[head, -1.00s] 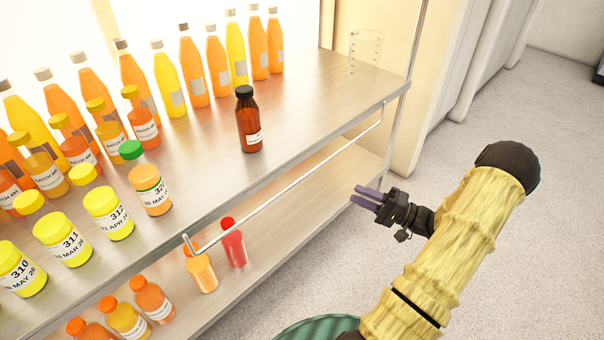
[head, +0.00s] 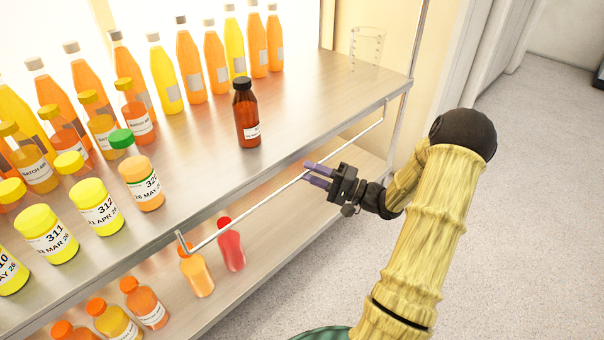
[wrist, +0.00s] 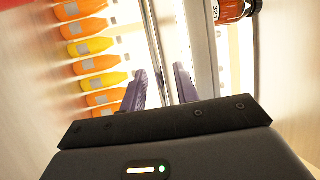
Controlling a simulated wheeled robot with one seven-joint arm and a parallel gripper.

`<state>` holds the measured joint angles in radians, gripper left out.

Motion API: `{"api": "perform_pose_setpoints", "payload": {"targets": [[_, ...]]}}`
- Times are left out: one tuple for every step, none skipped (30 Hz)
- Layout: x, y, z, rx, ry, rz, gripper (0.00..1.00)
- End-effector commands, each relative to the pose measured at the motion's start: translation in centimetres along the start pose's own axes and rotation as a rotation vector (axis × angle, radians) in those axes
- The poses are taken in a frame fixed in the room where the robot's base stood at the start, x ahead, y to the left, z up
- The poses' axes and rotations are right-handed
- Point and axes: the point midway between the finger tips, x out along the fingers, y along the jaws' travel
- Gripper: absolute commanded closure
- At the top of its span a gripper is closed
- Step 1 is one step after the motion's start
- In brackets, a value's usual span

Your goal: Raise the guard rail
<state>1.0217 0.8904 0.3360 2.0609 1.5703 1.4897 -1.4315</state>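The guard rail (head: 250,211) is a thin pale metal bar with bent ends, hanging low along the front of the upper shelf (head: 300,130), below its edge. My gripper (head: 311,173) is at the right half of the rail, its two purple fingers pointing at the shelf. In the wrist view the rail (wrist: 158,40) runs lengthwise through the gap between the fingers (wrist: 160,88). The fingers are apart, with space beside the bar. I cannot tell whether either finger touches it.
A brown bottle (head: 246,115) stands on the upper shelf near the front edge, with several juice bottles and jars left and behind. A clear beaker (head: 367,47) stands at the far right corner. Red (head: 231,245) and orange (head: 197,272) bottles stand below. Floor at right is clear.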

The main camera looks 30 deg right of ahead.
Motion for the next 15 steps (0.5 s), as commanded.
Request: {"api": "perform_pose_setpoints", "payload": {"targets": [[0.9,0.3,0.1,-0.001,-0.003,-0.001,0.7],[1.3,0.3,0.1,-0.002,-0.003,0.0,0.7],[1.8,0.3,0.1,-0.002,-0.003,0.001,0.7],[2.2,0.2,0.0,-0.002,-0.002,0.001,0.7],[2.4,0.2,0.0,-0.001,-0.001,0.001,0.7],[2.7,0.1,0.0,-0.001,-0.001,0.001,0.7],[2.9,0.1,0.0,-0.001,-0.001,0.0,0.7],[3.0,0.1,0.0,0.0,-0.001,0.0,0.7],[3.1,0.0,0.0,0.0,0.0,0.0,0.7],[3.2,0.0,0.0,0.0,0.0,0.0,0.7],[3.2,0.0,0.0,0.0,0.0,0.0,0.7],[3.2,0.0,0.0,0.001,0.0,0.0,0.7],[3.2,0.0,0.0,0.001,0.0,0.0,0.7],[3.2,0.0,0.0,0.001,0.0,0.0,0.7],[3.2,0.0,0.0,0.0,0.0,0.0,0.7]]}}
